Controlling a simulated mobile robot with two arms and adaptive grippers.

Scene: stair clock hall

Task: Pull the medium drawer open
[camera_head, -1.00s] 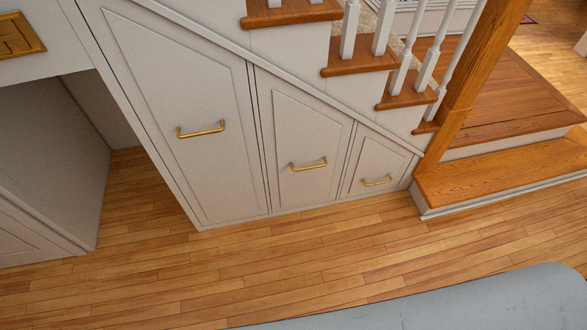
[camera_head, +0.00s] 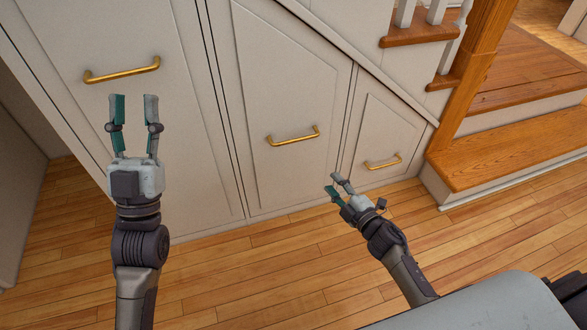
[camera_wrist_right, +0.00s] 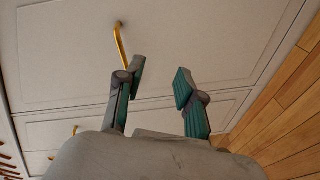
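The medium drawer (camera_head: 292,90) is the middle of three grey panels under the stairs, flush with its neighbours. Its brass handle (camera_head: 293,137) is in plain view. My right gripper (camera_head: 333,183) is open and empty, below and right of that handle in the head view, apart from it. In the right wrist view its open fingers (camera_wrist_right: 160,76) face the panels; a brass handle (camera_wrist_right: 121,46) shows just beyond the left fingertip, but I cannot tell which drawer it belongs to. My left gripper (camera_head: 133,98) is open and empty, pointing up below the large drawer's handle (camera_head: 122,71).
The small drawer (camera_head: 383,130), with its own brass handle (camera_head: 383,163), is shut on the right. The wooden stair steps (camera_head: 510,155) and a post (camera_head: 475,75) stand further right. The plank floor (camera_head: 260,270) before the drawers is clear.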

